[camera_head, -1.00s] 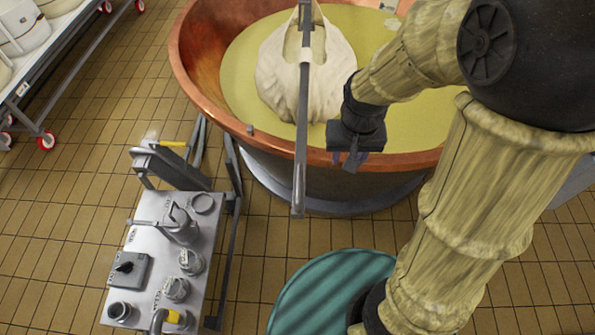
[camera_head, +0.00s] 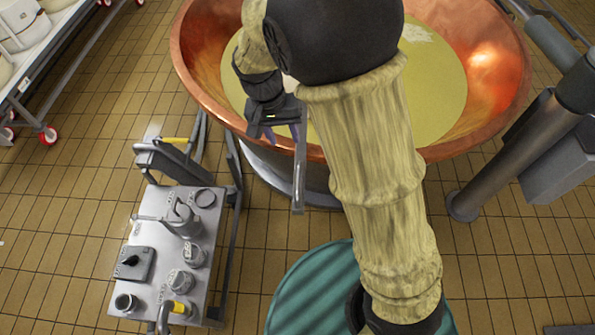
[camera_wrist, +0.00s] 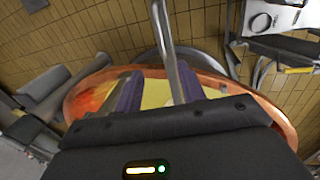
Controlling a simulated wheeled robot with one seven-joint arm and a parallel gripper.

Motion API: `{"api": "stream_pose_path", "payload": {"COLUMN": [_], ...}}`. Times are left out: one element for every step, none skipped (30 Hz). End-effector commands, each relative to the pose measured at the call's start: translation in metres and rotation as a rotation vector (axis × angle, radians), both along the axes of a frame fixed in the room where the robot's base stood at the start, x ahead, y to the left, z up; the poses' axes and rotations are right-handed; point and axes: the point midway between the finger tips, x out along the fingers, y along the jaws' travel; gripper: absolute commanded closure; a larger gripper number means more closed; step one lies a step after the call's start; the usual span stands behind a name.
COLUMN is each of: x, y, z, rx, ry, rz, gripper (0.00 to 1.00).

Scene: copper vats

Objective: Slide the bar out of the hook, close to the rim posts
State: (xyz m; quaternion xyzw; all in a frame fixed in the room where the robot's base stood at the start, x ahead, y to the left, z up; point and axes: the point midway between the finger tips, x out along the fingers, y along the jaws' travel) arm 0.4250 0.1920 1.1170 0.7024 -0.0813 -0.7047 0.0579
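The grey bar (camera_head: 299,178) juts out over the near rim of the copper vat (camera_head: 205,95), its free end beyond the rim above the floor. My gripper (camera_head: 282,136) is over the near rim, beside the bar. In the wrist view the bar (camera_wrist: 163,35) runs between my two purple fingers (camera_wrist: 156,90), closer to the right one. The fingers stand apart, with yellow liquid showing between them; whether the right one touches the bar I cannot tell. My arm hides the bar's far part, the hook and the white bundle. I cannot make out the rim posts clearly.
A steel control cart (camera_head: 170,250) stands left of the vat's front. A round teal-topped object (camera_head: 310,290) is at the bottom centre. A thick grey post (camera_head: 510,150) stands at right. A wheeled rack (camera_head: 50,70) is at upper left. Tiled floor lies between them.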

Motion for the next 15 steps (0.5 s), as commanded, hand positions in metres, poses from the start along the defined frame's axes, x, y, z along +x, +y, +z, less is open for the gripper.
{"api": "stream_pose_path", "payload": {"x": [0.000,0.000,0.000,0.000,0.000,-0.001,-0.001,-0.001,-0.001,-0.001,-0.001,-0.001,-0.001,-0.001,-0.001], "y": [-0.001,-0.002,-0.003,-0.003,-0.004,-0.006,-0.007,-0.008,-0.009,-0.011,-0.012,-0.013,-0.014,-0.015,-0.016], "z": [-0.004,-0.006,-0.010,-0.013,-0.018,-0.024,-0.028,-0.033,-0.040,-0.046,-0.051,-0.058,-0.063,-0.068,-0.075], "rx": [-0.001,-0.001,-0.002,-0.002,-0.003,-0.003,-0.003,-0.003,-0.004,-0.004,-0.004,-0.004,-0.003,-0.004,-0.003], "ry": [0.002,0.002,0.003,0.002,0.003,0.004,0.004,0.004,0.005,0.004,0.005,0.005,0.004,0.005,0.005], "rz": [0.000,0.000,-0.002,-0.001,-0.002,-0.002,-0.002,-0.002,-0.002,-0.001,-0.001,-0.001,-0.001,-0.001,-0.001], "gripper": [0.60,0.60,0.60,0.60,0.60,0.60,0.60,0.60,0.60,0.60,0.60,0.60,0.60,0.60,0.60]}}
